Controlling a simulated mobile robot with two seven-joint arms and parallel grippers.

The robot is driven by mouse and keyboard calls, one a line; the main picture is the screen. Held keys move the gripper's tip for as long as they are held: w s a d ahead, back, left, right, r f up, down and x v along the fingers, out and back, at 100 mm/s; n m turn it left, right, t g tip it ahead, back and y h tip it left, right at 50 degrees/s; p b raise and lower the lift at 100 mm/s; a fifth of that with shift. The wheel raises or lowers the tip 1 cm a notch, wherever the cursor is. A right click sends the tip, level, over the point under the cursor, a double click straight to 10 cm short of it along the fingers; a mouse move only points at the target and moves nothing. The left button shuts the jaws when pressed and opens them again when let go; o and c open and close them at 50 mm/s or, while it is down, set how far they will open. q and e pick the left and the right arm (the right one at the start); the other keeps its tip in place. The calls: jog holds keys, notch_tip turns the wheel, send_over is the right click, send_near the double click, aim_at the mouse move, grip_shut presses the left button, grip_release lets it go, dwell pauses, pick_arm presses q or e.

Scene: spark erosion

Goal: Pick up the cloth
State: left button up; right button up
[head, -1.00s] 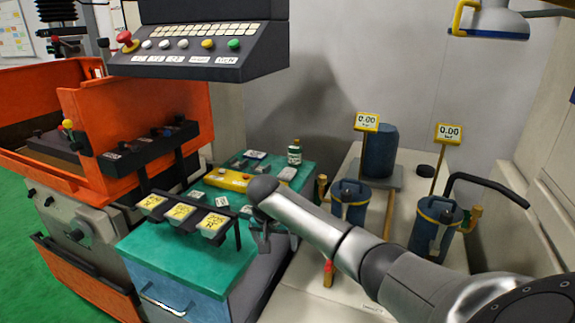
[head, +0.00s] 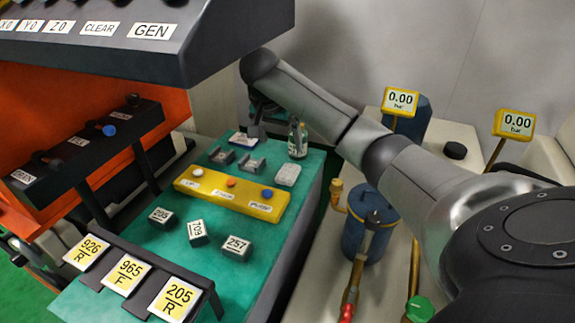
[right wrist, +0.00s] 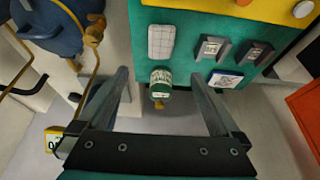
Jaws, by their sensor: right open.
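The cloth (head: 287,174) looks like a small folded pale grey pad lying on the green bench top, near its right edge. In the right wrist view the cloth (right wrist: 161,41) shows as a light rectangle with grid lines, beyond the fingertips. My right gripper (head: 258,128) hangs over the far end of the bench, behind and left of the cloth, next to a small bottle (head: 297,141). It is open and apart from the cloth; in the right wrist view its fingers (right wrist: 158,76) stand either side of the bottle (right wrist: 160,83). My left gripper is not in view.
A yellow button bar (head: 230,193), small dark blocks (head: 252,163) and several numbered blocks (head: 197,232) share the green bench top (head: 165,262). A tag rack (head: 130,275) stands at the front. A dark console (head: 190,50) overhangs the left. Blue canisters (head: 367,225) stand right.

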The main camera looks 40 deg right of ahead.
jog(key=b, duration=0.2)
send_over(288, 171)
jog(key=s+a, duration=0.2)
jog(key=f, duration=0.7)
jog(key=shift+w+a+f, duration=0.1)
jog(key=shift+w+f, duration=0.15)
jog(key=shift+f, duration=0.1)
jog(key=shift+b+x, duration=0.7)
jog(key=shift+x, duration=2.4)
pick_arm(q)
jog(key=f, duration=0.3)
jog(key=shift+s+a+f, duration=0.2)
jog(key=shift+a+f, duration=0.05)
pick_arm(e)
jog(key=shift+w+a, duration=0.1)
jog(key=shift+a, duration=0.05)
jog(key=c, duration=1.3)
